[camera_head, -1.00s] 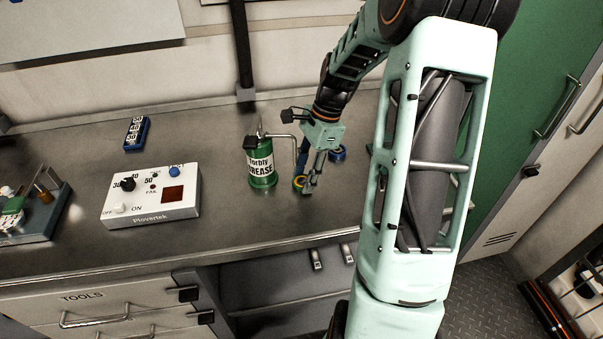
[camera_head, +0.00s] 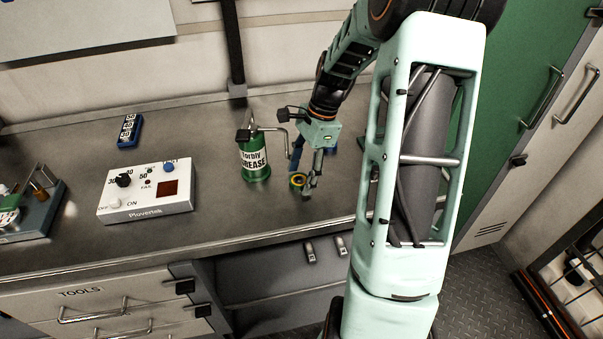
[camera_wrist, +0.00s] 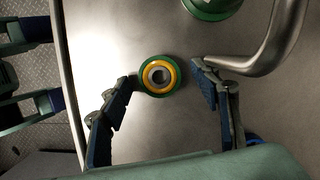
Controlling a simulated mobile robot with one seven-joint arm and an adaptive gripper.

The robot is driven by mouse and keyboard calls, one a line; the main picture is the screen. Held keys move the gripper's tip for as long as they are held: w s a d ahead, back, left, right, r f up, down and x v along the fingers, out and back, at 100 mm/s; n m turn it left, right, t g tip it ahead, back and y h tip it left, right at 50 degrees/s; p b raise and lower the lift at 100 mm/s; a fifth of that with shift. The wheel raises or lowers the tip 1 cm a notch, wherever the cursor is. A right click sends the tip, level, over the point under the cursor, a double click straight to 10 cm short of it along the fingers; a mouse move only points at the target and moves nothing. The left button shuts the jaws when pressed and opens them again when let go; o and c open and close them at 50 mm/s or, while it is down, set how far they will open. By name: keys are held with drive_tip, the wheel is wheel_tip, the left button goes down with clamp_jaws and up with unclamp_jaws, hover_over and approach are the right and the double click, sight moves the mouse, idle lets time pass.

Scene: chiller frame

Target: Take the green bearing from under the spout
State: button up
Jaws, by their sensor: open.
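The green bearing (camera_wrist: 146,86), with a yellow ring and a grey hub, lies flat on the metal bench. In the head view the bearing (camera_head: 297,181) is partly hidden by my gripper (camera_head: 304,182). In the wrist view my gripper (camera_wrist: 164,73) is open, with one finger on each side of the bearing; the left fingertip is very near its edge and the right one stands a little apart. I cannot tell whether either touches. The green grease can (camera_head: 254,160) stands left of my gripper, and its bent metal spout (camera_head: 283,132) comes down beside the gripper.
The spout (camera_wrist: 270,50) is close to my right finger in the wrist view. A blue ring (camera_head: 331,150) lies behind my gripper, partly hidden. A white control box (camera_head: 146,191) and a blue number block (camera_head: 130,130) stand further left. The bench front edge is near.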

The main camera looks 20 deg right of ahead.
drive_tip(key=shift+r, duration=0.1)
drive_tip(key=v, duration=1.1)
drive_tip(key=shift+d+r, duration=0.2)
drive_tip(key=shift+r, duration=0.2)
